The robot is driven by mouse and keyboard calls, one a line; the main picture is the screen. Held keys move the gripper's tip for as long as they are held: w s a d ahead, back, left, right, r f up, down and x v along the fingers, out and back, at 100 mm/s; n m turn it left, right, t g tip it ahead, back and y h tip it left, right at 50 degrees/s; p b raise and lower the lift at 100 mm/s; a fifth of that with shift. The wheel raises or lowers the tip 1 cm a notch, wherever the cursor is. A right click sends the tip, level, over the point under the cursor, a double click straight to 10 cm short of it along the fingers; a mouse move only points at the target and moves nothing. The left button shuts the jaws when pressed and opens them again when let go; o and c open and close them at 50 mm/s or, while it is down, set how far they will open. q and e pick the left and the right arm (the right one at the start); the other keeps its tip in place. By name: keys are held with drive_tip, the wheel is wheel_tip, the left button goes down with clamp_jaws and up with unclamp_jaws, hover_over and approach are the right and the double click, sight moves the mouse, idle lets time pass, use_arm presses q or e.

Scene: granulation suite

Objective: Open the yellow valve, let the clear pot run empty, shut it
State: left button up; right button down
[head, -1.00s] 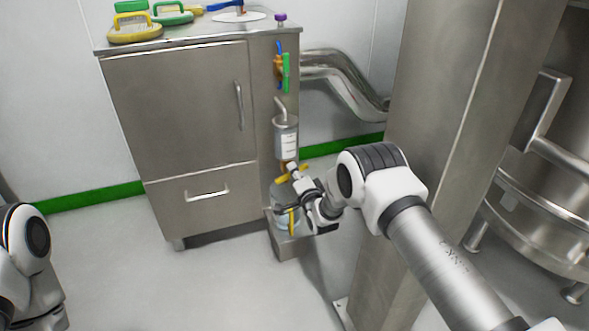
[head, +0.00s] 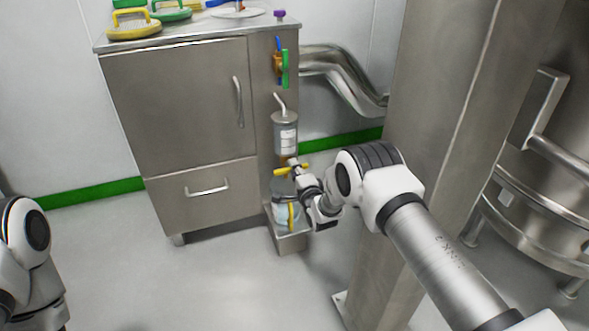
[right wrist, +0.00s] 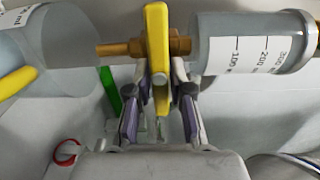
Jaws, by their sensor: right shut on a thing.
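The yellow valve handle (head: 291,170) sits crosswise on a brass fitting (right wrist: 180,46) under the clear pot (head: 285,133). The pot has a white scale label and also shows in the right wrist view (right wrist: 232,45). My right gripper (right wrist: 160,92) is shut on the yellow handle, which stands between its fingers. Below the valve is a clear jar (head: 284,214) with a yellow handle, partly hidden by my right gripper; it is at left in the wrist view (right wrist: 65,55). I cannot tell the liquid level. My left gripper is out of view.
The jar stands on a steel ledge (head: 290,245) at the side of a steel cabinet (head: 175,110). Another valve with blue and green handles (head: 281,65) is higher up. Floor in front is clear.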

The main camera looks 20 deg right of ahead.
drive_tip(key=shift+f, duration=0.1)
drive_tip(key=c, duration=1)
unclamp_jaws()
drive_tip(key=shift+c, duration=0.2)
drive_tip(key=s, duration=1.2)
drive_tip(key=shift+d, duration=0.2)
